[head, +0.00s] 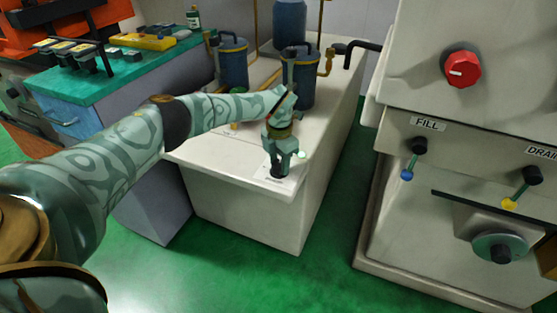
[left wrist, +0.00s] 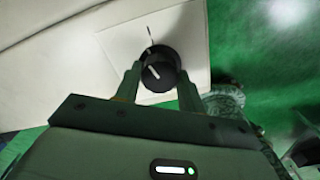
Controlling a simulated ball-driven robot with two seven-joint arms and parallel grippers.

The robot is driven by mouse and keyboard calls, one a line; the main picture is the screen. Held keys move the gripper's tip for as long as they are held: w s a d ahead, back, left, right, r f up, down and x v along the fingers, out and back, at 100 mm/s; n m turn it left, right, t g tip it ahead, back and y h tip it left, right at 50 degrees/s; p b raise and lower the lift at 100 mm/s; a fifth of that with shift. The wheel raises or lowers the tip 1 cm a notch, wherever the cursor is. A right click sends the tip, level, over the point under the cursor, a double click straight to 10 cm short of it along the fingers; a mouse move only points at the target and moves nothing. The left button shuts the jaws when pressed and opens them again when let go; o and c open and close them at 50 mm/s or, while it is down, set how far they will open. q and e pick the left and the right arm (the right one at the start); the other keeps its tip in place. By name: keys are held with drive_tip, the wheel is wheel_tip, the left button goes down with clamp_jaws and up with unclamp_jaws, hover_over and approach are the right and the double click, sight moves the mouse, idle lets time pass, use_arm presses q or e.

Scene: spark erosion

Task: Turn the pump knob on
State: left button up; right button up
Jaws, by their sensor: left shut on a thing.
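The pump knob (left wrist: 160,68) is a round black knob with a white pointer line, on a pale square plate (left wrist: 118,45) with a short dark mark beyond the knob. In the left wrist view the pointer slants toward the lower right and upper left, not clearly in line with that mark. My left gripper (left wrist: 159,82) has one finger on each side of the knob and is shut on it. In the head view my left gripper (head: 281,163) points down at the knob (head: 277,174) on the front top of the white cabinet; its fingers partly hide it. My right gripper is not in view.
Blue canisters (head: 234,64) with brass pipes stand behind on the white cabinet (head: 240,205). A machine at right carries a red knob (head: 462,68) and FILL (head: 407,172) and DRAIN (head: 509,203) levers. A green-topped bench (head: 125,72) is at left. Green floor lies in front.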

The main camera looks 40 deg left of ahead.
sight(279, 163)
use_arm(q)
drive_tip(key=shift+m, duration=1.5)
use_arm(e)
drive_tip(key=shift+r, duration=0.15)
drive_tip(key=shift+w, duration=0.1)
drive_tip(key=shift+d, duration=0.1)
use_arm(q)
drive_tip(key=o, duration=1)
drive_tip(key=shift+c, duration=0.2)
wheel_tip(279, 163, up, 16)
drive_tip(key=p, duration=0.6)
drive_tip(key=shift+r, duration=0.15)
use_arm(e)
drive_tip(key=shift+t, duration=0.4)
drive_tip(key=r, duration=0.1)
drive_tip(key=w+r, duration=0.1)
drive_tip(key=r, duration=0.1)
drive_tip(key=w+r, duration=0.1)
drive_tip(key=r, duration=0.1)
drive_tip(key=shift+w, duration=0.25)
